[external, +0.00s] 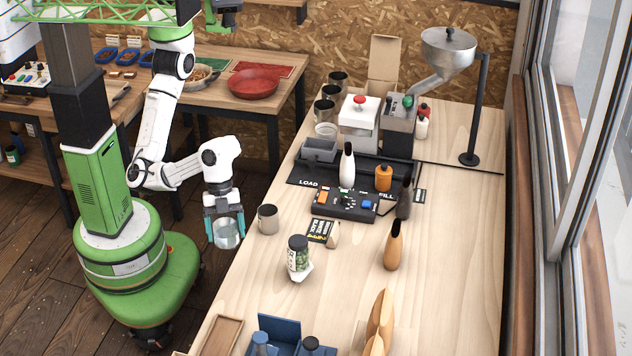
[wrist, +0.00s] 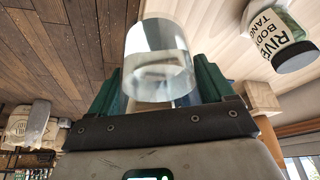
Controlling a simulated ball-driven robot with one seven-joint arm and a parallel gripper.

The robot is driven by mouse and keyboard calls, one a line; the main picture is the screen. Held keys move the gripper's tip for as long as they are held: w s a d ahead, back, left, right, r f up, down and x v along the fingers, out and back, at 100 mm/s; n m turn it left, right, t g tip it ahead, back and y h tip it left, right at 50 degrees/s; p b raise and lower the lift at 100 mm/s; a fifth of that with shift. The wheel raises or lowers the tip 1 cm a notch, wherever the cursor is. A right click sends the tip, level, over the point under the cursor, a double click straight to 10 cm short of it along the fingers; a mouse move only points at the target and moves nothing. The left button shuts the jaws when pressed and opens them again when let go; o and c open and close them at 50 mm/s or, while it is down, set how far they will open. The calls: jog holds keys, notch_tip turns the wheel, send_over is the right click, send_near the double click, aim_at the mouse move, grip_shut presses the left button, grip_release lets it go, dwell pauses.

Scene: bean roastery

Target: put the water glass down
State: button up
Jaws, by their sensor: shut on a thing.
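The water glass (external: 227,234) is a clear, short cylinder. My gripper (external: 225,222) points down and is shut on it, with a teal finger on each side. The glass hangs beside the left edge of the long wooden table (external: 245,300), over the floor side in the external view. In the wrist view the glass (wrist: 158,62) sits between the two green fingers of my gripper (wrist: 160,90). Its lower part is partly hidden by the gripper there.
A metal cup (external: 268,219) stands near the table's left edge, right of the glass. A labelled jar (external: 298,254) stands further along, and it shows in the wrist view (wrist: 280,35). Wooden bottle (external: 393,246) and blue crate (external: 285,335) are nearby.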

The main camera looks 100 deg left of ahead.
aim_at(233, 232)
jog(key=w+d, duration=0.1)
jog(key=w+d+f, duration=0.1)
jog(key=w, duration=0.1)
jog(key=shift+d, duration=0.15)
jog(key=w+f, duration=0.1)
jog(key=f, duration=0.1)
jog(key=w+d+f, duration=0.1)
jog(key=f, duration=0.1)
jog(key=w+d+f, duration=0.1)
jog(key=w+f, duration=0.1)
jog(key=shift+d+p, duration=0.25)
jog(key=shift+p, duration=0.1)
jog(key=shift+w+f+p, duration=0.15)
jog(key=shift+f+p, duration=0.15)
jog(key=shift+f, duration=1.4)
jog(key=shift+f, duration=0.1)
jog(key=o, duration=1.3)
jog(key=shift+c, duration=0.2)
jog(key=v, duration=1.2)
jog(key=shift+b, duration=0.35)
